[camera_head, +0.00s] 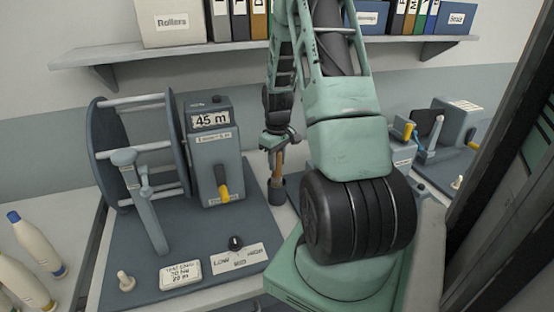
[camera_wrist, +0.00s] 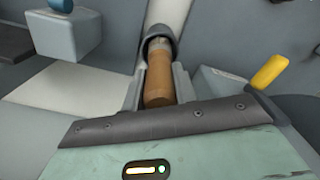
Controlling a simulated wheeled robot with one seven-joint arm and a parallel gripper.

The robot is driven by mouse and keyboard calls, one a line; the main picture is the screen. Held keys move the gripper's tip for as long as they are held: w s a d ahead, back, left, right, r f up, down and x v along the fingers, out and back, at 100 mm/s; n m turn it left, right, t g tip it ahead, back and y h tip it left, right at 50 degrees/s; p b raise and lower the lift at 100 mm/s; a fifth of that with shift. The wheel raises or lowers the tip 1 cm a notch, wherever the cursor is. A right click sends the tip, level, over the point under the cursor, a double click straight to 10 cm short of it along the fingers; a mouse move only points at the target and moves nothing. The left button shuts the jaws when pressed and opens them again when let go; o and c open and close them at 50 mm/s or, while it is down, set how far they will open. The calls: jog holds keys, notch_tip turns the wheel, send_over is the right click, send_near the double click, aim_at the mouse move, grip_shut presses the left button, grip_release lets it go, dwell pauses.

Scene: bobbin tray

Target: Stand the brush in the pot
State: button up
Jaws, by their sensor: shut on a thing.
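The brush has a brown wooden handle (camera_head: 277,164), which also shows in the wrist view (camera_wrist: 158,82). My gripper (camera_head: 278,147) is shut on this handle, with one finger on each side of it in the wrist view. The brush hangs near upright in the head view. Its lower end meets a small dark grey pot (camera_head: 279,190), whose rim shows around the far end of the brush in the wrist view (camera_wrist: 160,30). The bristles are hidden. I cannot tell how deep the brush sits or whether it touches the pot's bottom.
A large reel (camera_head: 133,155) and a length counter (camera_head: 214,160) with a yellow handle stand left of my gripper. A grey device (camera_head: 455,125) stands at the right. A shelf (camera_head: 120,52) with boxes and binders runs above. Bobbins (camera_head: 38,243) lie far left.

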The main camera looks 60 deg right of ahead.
jog(key=o, duration=1)
jog(key=shift+o, duration=0.2)
notch_tip(320, 180, up, 17)
jog(key=b, duration=0.4)
jog(key=shift+r, duration=0.2)
jog(key=shift+s, duration=0.15)
